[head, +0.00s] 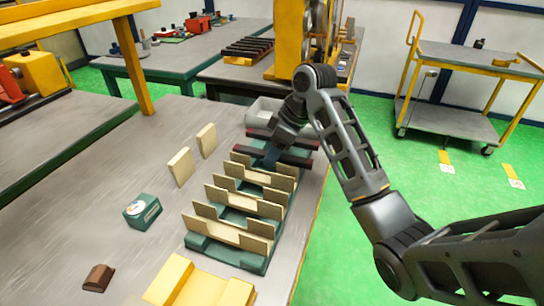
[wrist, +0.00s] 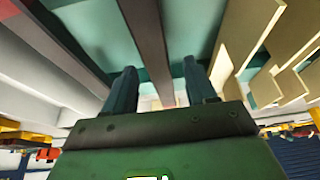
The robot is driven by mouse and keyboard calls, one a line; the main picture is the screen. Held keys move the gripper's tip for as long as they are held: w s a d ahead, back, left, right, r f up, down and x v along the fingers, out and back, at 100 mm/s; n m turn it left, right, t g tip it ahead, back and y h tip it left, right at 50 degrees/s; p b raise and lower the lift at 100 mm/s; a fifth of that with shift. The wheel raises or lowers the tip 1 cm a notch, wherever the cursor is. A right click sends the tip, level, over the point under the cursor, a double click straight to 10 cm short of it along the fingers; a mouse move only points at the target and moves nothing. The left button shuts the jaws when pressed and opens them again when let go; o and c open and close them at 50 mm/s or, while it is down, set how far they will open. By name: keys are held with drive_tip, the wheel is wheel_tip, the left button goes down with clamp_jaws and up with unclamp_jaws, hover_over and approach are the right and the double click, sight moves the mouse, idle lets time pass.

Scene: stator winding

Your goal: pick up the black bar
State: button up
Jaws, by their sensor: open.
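A black bar (head: 294,160) lies across the far part of the green rack (head: 256,262), near the slotted cream plates. My gripper (head: 271,156) points down at the bar's middle and hides part of it in the head view. In the wrist view, my gripper (wrist: 160,84) is open, with one finger on each side of a dark bar (wrist: 149,40) that runs between them. I cannot tell whether the fingers touch it.
A dark red bar (head: 301,141) lies just beyond the black bar. Slotted cream plates (head: 238,234) stand in the rack on the near side. A grey bin (head: 262,112) is behind. A green box (head: 142,211) stands left on the table.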

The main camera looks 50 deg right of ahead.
drive_tip(key=shift+c, duration=0.4)
clamp_jaws()
idle(0.4)
